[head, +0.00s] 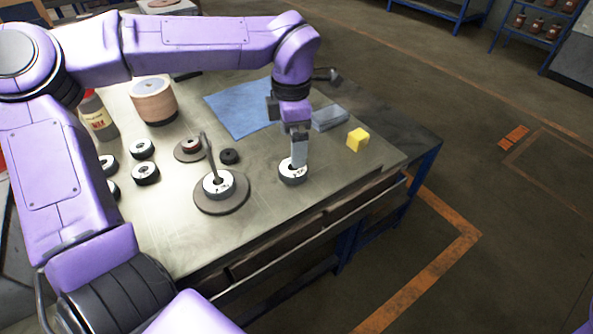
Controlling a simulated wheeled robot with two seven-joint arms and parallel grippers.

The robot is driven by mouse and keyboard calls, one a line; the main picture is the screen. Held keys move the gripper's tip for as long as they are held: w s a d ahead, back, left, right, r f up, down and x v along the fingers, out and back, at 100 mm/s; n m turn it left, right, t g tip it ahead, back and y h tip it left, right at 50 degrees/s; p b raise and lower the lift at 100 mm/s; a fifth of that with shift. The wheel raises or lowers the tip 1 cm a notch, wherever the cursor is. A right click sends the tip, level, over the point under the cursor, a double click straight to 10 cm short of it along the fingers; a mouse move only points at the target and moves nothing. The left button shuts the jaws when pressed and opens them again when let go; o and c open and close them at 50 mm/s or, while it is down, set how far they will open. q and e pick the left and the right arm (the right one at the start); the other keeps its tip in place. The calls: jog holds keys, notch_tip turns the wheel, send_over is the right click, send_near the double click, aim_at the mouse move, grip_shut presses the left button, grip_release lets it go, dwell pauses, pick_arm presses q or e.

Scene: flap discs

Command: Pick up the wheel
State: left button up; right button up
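My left gripper (298,164) points down at a white-and-black wheel (291,176) near the table's front right. Its fingertips are at the top of the wheel and overlap its middle. I cannot tell whether they are open or closed on it. The wheel appears to lie flat on the table. Another similar wheel (219,186) sits on a round base (222,207) with an upright rod, left of the gripper. Several more wheels, such as one (146,173) and another (142,148), lie at the table's left. My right gripper is not in view.
A smaller disc stand (183,154) and a dark ring (229,156) lie behind the round base. A blue cloth (236,104), a grey block (330,117) and a yellow cube (357,140) are farther back. A wooden drum (153,103) and a bottle (97,117) stand back left.

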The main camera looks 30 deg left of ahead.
pick_arm(q)
notch_tip(320, 180, down, 2)
jog(key=shift+s+f, duration=0.1)
jog(key=shift+s, duration=0.05)
jog(key=f, duration=0.5)
jog(key=shift+w, duration=0.25)
jog(key=c, duration=1.2)
